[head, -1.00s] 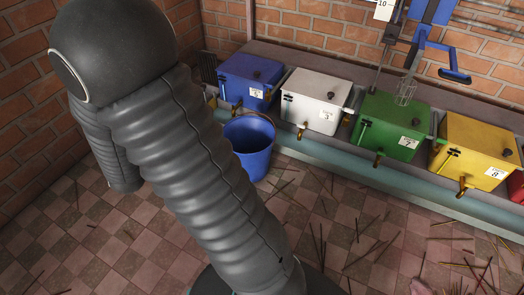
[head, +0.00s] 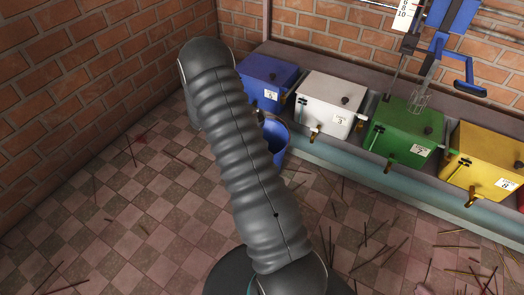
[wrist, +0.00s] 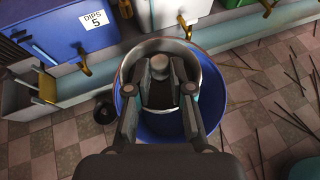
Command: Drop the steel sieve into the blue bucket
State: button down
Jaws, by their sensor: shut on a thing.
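The blue bucket (head: 280,148) stands on the floor in front of the blue box, partly hidden behind my arm in the head view. In the wrist view the bucket (wrist: 213,112) lies under my gripper (wrist: 161,72). The steel sieve (wrist: 128,66) shows there as a round silvery rim around the fingertips. It overlaps the upper left part of the bucket's mouth. My gripper is shut on the sieve. Its height above the bucket is hard to tell. My arm hides the sieve and gripper in the head view.
A blue box (head: 262,80), a white box (head: 330,103), a green box (head: 404,128) and a yellow box (head: 485,162) stand along a ledge, with taps facing the floor. A small black cup (wrist: 104,110) is left of the bucket. Thin sticks litter the tiled floor.

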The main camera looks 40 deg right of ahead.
aim_at(263, 121)
jog(key=s+d+f+m+g, duration=0.2)
jog(key=s+d+f, duration=0.1)
jog(key=shift+d+f+g, duration=0.1)
jog(key=shift+d+g, duration=0.15)
jog(key=shift+g, duration=0.05)
jog(key=shift+w+f+b, duration=0.1)
jog(key=shift+f+b, duration=0.95)
jog(key=shift+f, duration=1.9)
jog(key=c, duration=0.9)
grip_release()
jog(key=shift+c, duration=0.2)
jog(key=v, duration=1.2)
